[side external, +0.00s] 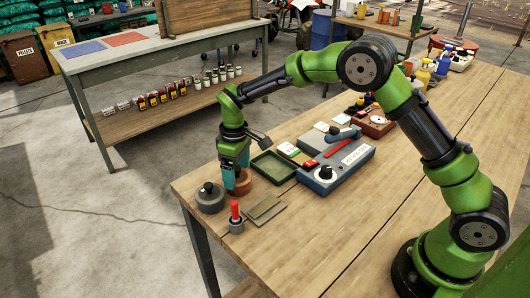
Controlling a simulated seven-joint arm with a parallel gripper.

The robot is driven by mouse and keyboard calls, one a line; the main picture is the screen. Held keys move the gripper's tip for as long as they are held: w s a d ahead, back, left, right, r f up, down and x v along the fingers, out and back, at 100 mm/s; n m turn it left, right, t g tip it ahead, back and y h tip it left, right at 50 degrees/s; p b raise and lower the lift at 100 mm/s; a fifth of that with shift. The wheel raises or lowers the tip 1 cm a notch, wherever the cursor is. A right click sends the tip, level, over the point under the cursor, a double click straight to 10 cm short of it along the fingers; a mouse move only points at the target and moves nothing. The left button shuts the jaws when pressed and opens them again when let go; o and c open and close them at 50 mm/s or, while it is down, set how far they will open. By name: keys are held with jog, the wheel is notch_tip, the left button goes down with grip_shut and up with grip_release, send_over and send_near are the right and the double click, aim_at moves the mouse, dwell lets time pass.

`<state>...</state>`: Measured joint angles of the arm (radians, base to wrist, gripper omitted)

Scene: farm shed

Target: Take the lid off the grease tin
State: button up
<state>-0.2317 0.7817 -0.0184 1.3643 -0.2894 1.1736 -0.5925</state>
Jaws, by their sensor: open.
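A squat dark grey round tin with a small knob on top (210,198) stands near the table's left corner. A low brown round container (243,187) sits just right of it. I cannot tell for sure which of the two is the grease tin. My gripper (235,184) points down over the brown container, with its teal fingers open. The fingers partly hide the container, and I cannot tell whether they touch it. The knobbed grey tin is beside the fingers, outside them.
A green tray (285,178) lies close right of my gripper, with a blue-grey device (352,157) beyond it. A red-handled tool in a small grey holder (236,226) and flat plates (258,218) lie in front. The table's front middle (330,235) is clear.

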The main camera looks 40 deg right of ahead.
jog(key=shift+f, duration=0.15)
jog(key=c, duration=0.7)
